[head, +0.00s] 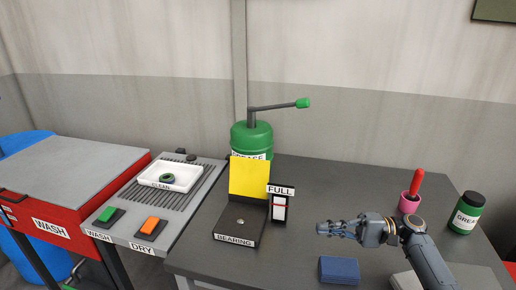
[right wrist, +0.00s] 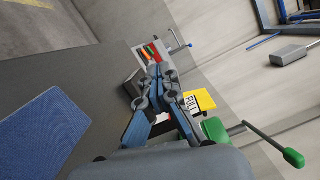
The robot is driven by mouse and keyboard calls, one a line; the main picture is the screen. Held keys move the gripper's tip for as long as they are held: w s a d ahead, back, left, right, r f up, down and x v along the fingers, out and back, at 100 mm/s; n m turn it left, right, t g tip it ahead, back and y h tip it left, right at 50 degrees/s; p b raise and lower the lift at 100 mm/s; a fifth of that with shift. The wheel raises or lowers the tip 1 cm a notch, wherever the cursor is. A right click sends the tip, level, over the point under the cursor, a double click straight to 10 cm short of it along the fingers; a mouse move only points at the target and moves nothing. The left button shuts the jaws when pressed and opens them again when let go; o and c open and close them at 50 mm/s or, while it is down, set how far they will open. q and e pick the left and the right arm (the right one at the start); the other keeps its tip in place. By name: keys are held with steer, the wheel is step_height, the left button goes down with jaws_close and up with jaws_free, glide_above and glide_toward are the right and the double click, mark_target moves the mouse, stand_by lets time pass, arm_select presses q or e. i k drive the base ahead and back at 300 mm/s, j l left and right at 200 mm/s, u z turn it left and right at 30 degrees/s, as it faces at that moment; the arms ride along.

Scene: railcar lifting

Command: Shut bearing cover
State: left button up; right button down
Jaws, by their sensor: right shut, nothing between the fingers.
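The bearing station (head: 224,236) is a dark box labelled BEARING on the grey table. A small metal piece sits on its top. The yellow cover (head: 249,178) stands upright at its back edge, open. In the right wrist view the yellow cover (right wrist: 206,99) shows partly behind the FULL sign. My right gripper (head: 322,228) is shut and empty, to the right of the station and apart from it, pointing left. It also fills the middle of the right wrist view (right wrist: 154,68). My left gripper is not in view.
A gauge labelled FULL (head: 280,205) stands between the station and my right gripper. A green grease pump (head: 251,138) with a crank is behind the cover. A blue pad (head: 339,270), a pink cup (head: 409,203) and a grease jar (head: 466,215) are on the table.

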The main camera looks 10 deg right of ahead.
mark_target(249, 177)
steer(key=i, duration=1.1)
